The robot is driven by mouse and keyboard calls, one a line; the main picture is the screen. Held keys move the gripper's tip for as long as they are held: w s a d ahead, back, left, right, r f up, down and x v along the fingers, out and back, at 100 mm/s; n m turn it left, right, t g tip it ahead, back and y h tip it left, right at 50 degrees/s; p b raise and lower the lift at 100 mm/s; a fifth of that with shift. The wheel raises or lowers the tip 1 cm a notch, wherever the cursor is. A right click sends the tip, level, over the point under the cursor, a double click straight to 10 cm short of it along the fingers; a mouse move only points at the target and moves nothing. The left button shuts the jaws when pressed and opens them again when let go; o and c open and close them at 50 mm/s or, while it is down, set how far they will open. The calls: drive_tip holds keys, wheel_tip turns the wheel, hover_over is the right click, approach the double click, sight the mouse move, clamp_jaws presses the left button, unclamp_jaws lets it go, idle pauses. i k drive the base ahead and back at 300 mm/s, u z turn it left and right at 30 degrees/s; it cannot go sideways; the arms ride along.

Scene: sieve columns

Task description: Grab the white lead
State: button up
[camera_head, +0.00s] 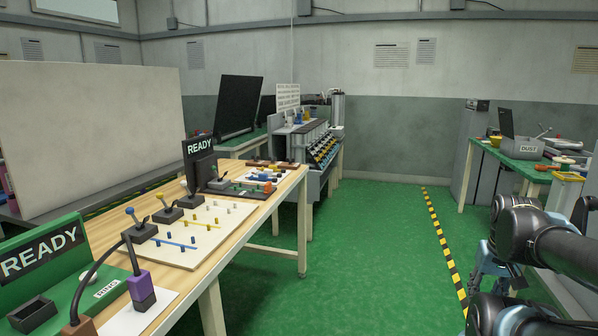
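A wooden table (225,250) on the left bears a pale peg board (185,262) with rows of blue, yellow and white pegs. Along the board's left edge stand several dark blocks with upright leads. The lead with a whitish tip (184,184) is the farthest, beside a yellow-tipped lead (160,197) and a blue-tipped lead (130,212). The whitish tip is small and partly blends with the dark block behind. My dark arm links show at the lower right, far from the table. I cannot make out my gripper's fingers.
A green READY station (45,252) and a purple-grey plug (141,288) on a cable stand at the table's near end. A black READY sign (198,148) stands behind the leads. The green floor (360,265) is clear between table and yellow-black stripe (440,242).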

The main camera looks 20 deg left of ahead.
sight(270, 173)
drive_tip(key=u, duration=0.1)
drive_tip(key=i, duration=1.1)
drive_tip(key=u, duration=0.85)
drive_tip(key=i, duration=0.8)
drive_tip(key=u, duration=0.55)
